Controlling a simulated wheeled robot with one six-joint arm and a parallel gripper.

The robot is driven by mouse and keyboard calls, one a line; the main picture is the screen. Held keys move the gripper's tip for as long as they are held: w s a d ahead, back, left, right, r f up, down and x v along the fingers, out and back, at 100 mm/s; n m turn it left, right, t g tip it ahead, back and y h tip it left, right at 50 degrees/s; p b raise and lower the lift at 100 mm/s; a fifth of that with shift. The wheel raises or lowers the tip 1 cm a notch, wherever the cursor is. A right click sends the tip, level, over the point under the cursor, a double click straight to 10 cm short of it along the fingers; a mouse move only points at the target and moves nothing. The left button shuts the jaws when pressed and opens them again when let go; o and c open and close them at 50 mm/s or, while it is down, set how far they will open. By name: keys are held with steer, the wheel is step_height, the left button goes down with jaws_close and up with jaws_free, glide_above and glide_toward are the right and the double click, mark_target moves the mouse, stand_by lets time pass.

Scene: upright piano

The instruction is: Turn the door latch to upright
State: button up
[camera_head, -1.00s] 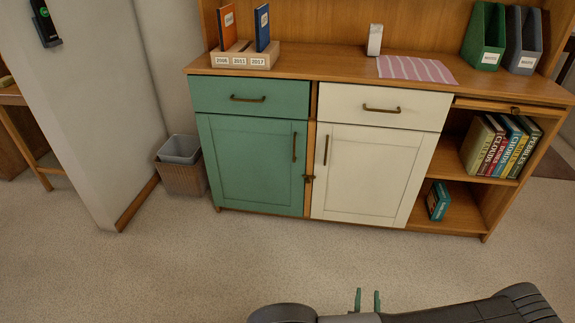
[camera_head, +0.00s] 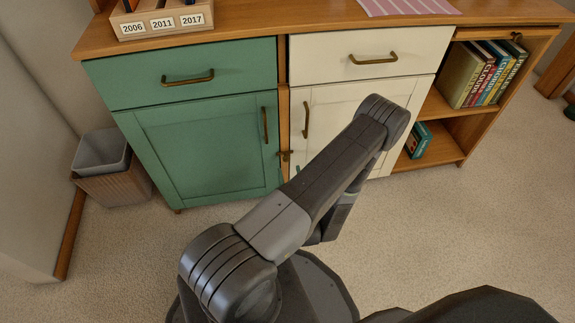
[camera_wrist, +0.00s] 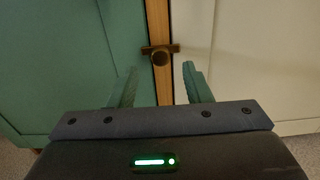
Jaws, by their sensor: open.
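The door latch (camera_wrist: 160,54) is a small dark brass turn-piece with a round knob, on the wooden strip between the green door (camera_wrist: 70,60) and the white door (camera_wrist: 245,60). Its bar lies level, across the strip. In the head view the latch (camera_head: 286,155) shows small, just left of my arm. My gripper (camera_wrist: 161,68) is open, with its two green fingers pointing at the strip, one on each side of it. The latch is just beyond the fingertips, roughly centred between them. I see no contact. In the head view my arm hides most of the gripper.
Brass handles stand on the green door (camera_head: 265,125) and white door (camera_head: 306,119), near the latch. A waste bin (camera_head: 112,180) is at the left. Open shelves with books (camera_head: 480,75) are at the right. The carpet before the cabinet is clear.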

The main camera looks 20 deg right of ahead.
mark_target(287, 160)
steer(key=shift+b+x, duration=0.35)
steer(key=shift+x, duration=1.85)
steer(key=c, duration=0.9)
